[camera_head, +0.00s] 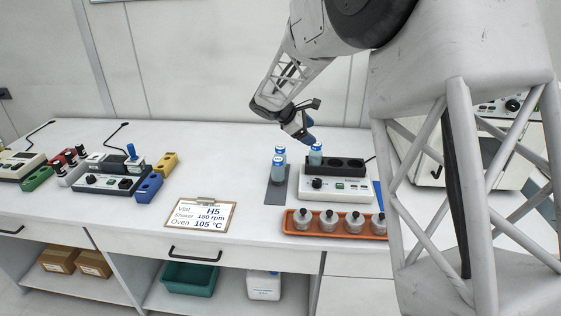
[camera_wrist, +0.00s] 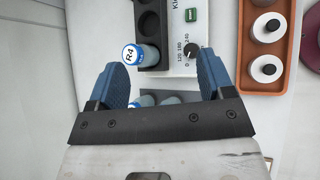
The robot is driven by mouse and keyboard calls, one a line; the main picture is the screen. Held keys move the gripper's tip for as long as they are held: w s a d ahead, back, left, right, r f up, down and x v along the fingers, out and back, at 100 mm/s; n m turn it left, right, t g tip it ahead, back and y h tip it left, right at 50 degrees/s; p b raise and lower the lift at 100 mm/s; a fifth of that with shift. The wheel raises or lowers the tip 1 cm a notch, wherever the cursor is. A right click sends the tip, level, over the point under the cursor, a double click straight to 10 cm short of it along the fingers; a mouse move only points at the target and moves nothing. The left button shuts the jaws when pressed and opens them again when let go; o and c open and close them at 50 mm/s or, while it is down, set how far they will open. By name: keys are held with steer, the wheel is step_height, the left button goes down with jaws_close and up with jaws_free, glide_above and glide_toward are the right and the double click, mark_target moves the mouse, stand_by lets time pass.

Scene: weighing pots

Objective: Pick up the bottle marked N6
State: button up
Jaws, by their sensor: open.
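No label N6 is legible in either view. Two blue-capped bottles stand on a dark grey mat (camera_head: 268,197), one nearer (camera_head: 278,173) and one farther back (camera_head: 280,153); their marks are too small to read. A third bottle (camera_head: 316,153), its cap marked R4 in the wrist view (camera_wrist: 130,54), stands in the end hole of the shaker's dark rack. My gripper (camera_head: 302,130) is open and empty, above and behind the bottles. In the wrist view its blue fingers (camera_wrist: 161,64) are spread wide, and its palm bar hides most of the two mat bottles.
The white shaker (camera_head: 350,196) with a dial stands right of the mat. An orange tray (camera_head: 298,228) with several dark-capped jars lies in front. A clipboard (camera_head: 204,201) reads H5, 180 rpm, 105 °C. Another device (camera_head: 98,184) stands left. The bench between is clear.

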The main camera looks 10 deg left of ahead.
mark_target(278, 147)
steer(key=w+a+f+n+t+h, duration=0.1)
steer(key=w+a+f+n+t, duration=0.2)
steer(key=w+a+f+n, duration=0.4)
steer(key=w+a+f, duration=0.6)
steer(key=a, duration=0.3)
steer(key=shift+w+a+f+t+h, duration=0.15)
steer(key=shift+a+f+t+h, duration=0.15)
steer(key=shift+a+h, duration=0.1)
steer(key=shift+x, duration=1.3)
steer(key=shift+d, duration=0.1)
steer(key=shift+x, duration=2.55)
steer(key=shift+f, duration=0.15)
